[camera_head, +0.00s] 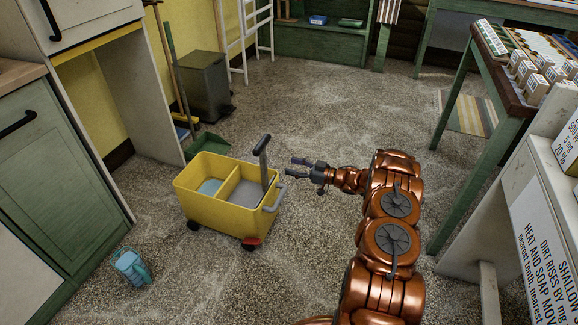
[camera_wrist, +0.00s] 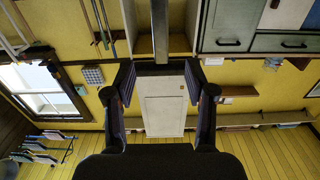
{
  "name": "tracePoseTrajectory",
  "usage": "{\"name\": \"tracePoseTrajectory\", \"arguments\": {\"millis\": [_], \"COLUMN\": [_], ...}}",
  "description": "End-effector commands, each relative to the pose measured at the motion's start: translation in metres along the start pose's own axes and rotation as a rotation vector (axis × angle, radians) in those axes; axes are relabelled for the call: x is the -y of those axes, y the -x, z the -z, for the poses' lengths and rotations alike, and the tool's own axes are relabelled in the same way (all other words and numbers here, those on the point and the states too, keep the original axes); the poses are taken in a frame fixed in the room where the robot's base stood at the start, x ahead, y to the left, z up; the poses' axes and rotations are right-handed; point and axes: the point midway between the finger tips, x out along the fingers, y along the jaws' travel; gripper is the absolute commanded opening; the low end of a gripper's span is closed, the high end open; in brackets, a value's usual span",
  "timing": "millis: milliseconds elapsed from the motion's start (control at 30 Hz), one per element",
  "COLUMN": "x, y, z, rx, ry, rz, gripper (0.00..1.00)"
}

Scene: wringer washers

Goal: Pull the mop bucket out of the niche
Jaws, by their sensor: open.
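The yellow mop bucket (camera_head: 221,212) stands upright on the floor in the head view, left of centre. It has two compartments, with bluish and grey surfaces inside. A dark upright handle (camera_head: 263,157) rises at its right end, and a grey loop handle (camera_head: 275,199) sits on that end. The niche (camera_head: 117,87), with a yellow back, is at upper left; the bucket stands outside it on open floor. My gripper (camera_head: 296,167) is open and empty, just right of the dark handle in the picture, apparently not touching it. The open fingers show in the wrist view (camera_wrist: 160,84); I cannot make out the bucket there.
A blue-grey spray bottle or small container (camera_head: 131,266) stands on the floor at lower left. A green dustpan (camera_head: 207,146) lies behind the bucket, near a grey bin (camera_head: 205,87). A green table (camera_head: 467,130) stands at right. The middle floor is clear.

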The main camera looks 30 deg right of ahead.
Motion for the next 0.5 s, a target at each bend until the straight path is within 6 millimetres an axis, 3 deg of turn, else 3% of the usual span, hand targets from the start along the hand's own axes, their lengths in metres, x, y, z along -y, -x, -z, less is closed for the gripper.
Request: {"name": "tracePoseTrajectory", "arguments": {"millis": [333, 500], "x": [-0.002, -0.019], "y": [-0.001, -0.013], "z": [0.002, 0.017], "rx": [0.004, 0.051], "ry": [0.004, 0.038], "rz": [-0.005, -0.062], "gripper": [0.55, 0.55]}}
